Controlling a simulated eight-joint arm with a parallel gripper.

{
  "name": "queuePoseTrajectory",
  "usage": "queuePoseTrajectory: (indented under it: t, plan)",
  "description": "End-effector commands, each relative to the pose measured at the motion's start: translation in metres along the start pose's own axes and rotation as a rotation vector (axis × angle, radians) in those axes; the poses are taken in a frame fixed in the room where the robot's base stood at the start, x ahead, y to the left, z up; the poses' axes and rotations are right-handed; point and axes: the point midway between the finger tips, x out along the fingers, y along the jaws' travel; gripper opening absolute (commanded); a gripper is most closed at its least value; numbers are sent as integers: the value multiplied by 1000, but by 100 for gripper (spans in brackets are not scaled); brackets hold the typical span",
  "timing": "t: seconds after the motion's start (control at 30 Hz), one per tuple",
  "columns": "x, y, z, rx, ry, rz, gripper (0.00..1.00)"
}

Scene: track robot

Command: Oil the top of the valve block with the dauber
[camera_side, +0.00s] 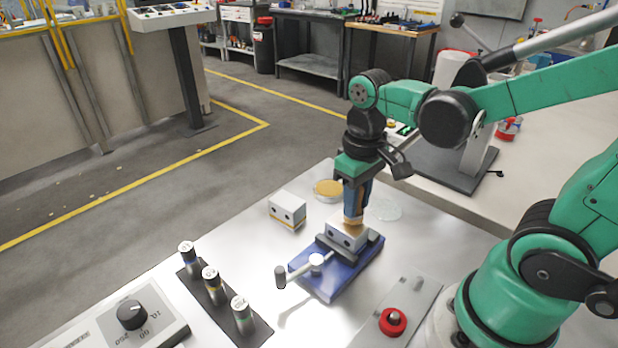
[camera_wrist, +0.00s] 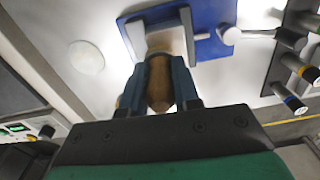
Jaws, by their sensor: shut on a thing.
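My gripper (camera_side: 352,200) points down, shut on the dauber. The dauber's brown wooden handle (camera_wrist: 160,85) shows between the fingers in the wrist view. The dauber's tan tip (camera_side: 352,219) is at the top of a grey block with dark holes (camera_side: 347,238), taken as the valve block, held in a blue vise (camera_side: 330,284). The tip appears to touch the block's top; exact contact is hard to tell. The wrist view shows the tip (camera_wrist: 165,38) over the block, hiding much of its top. A round dish of amber stuff (camera_side: 328,187) lies behind the vise.
A similar loose block (camera_side: 287,208) stands left of the vise. A pale disc (camera_side: 385,209) lies to the right. Three cylinders stand on a dark strip (camera_side: 243,328), near a dial box (camera_side: 140,322). The vise handle (camera_side: 282,276) sticks out left. A red button (camera_side: 392,321) is in front.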

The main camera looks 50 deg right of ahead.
Motion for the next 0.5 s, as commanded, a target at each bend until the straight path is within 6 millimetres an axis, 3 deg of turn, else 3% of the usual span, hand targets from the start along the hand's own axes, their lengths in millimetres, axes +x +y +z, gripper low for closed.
queuePoseTrajectory:
  t: [0.13, 0.5]
  plan:
    - [8, 11, -2, 1, 0, 0, 0]
    - [4, -25, 1, -6, 0, 0, 0]
